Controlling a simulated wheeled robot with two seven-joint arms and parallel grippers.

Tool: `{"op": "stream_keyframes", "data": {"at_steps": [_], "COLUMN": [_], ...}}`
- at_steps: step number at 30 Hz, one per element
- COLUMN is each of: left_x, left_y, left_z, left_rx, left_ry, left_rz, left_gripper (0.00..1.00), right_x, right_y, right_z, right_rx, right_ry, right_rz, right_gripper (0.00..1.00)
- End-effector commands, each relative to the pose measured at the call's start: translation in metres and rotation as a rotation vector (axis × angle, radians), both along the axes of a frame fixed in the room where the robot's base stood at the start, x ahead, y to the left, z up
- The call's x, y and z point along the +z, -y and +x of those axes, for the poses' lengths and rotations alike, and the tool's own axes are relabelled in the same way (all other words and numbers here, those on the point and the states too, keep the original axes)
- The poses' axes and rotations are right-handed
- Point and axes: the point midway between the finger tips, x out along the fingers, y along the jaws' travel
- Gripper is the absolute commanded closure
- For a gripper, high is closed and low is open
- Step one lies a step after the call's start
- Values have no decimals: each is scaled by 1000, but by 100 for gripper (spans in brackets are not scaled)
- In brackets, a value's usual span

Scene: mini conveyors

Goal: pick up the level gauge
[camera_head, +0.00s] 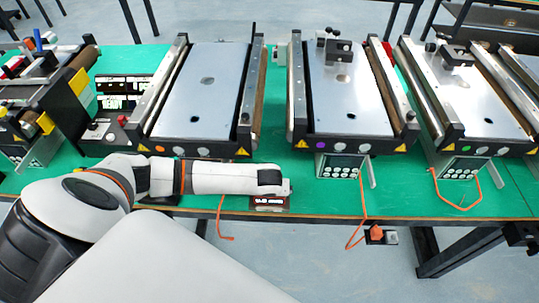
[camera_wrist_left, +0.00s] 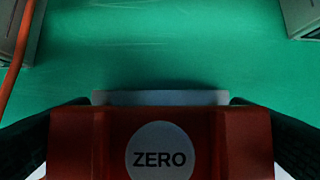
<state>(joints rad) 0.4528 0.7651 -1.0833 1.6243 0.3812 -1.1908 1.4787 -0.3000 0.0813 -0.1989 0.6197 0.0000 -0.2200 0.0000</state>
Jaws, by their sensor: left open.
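The level gauge is the dark red box with a small display at the table's front edge in the head view (camera_head: 268,202). In the left wrist view it fills the bottom middle (camera_wrist_left: 215,140), with a round ZERO button facing the camera. My left gripper (camera_wrist_left: 158,105) is open, with one dark finger on each side of the gauge. I cannot tell whether the fingers touch it. My right gripper is in neither view.
Several mini conveyors, including one with a bare plate (camera_head: 203,92) and a middle one (camera_head: 340,95), stand behind on the green table mat (camera_head: 310,200). Control boxes (camera_head: 340,166) and orange cables (camera_head: 363,205) lie to the right. The mat just behind the gauge is clear.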

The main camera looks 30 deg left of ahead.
Motion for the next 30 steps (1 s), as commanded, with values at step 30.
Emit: {"op": "stream_keyframes", "data": {"at_steps": [30], "left_x": [34], "left_y": [4], "left_z": [-6], "left_rx": [-3], "left_ry": [-2], "left_rz": [-2], "left_gripper": [39], "right_x": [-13], "right_y": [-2], "right_z": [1], "right_rx": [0], "right_ry": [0], "right_rz": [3], "right_gripper": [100]}}
